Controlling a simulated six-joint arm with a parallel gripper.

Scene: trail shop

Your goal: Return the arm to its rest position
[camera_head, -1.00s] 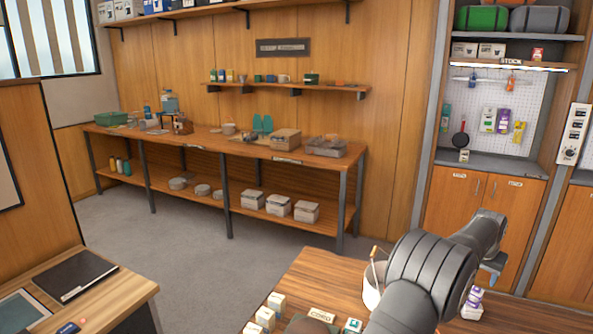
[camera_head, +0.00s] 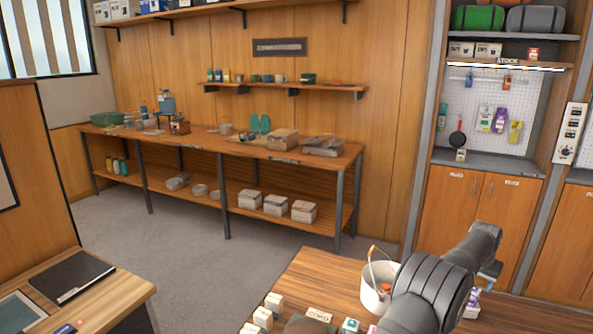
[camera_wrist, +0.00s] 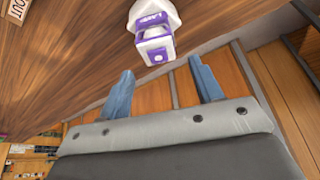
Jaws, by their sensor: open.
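My gripper (camera_wrist: 159,90) is open in the wrist view, its two blue fingers apart with nothing between them. Beyond the fingertips, a purple and white box (camera_wrist: 155,38) stands on the wooden counter (camera_wrist: 70,55), apart from the fingers. In the head view my gripper (camera_head: 493,271) shows only in part past the dark arm at the lower right. Purple and white items (camera_head: 473,303) stand on the counter (camera_head: 312,277) there, partly hidden by my arm.
A white bucket (camera_head: 374,298) with a raised handle stands close left of my arm. Several small boxes (camera_head: 262,317) and a CORD label (camera_head: 319,315) line the counter's front. A long workbench (camera_head: 225,147) runs along the back wall. Grey floor (camera_head: 170,235) is clear between.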

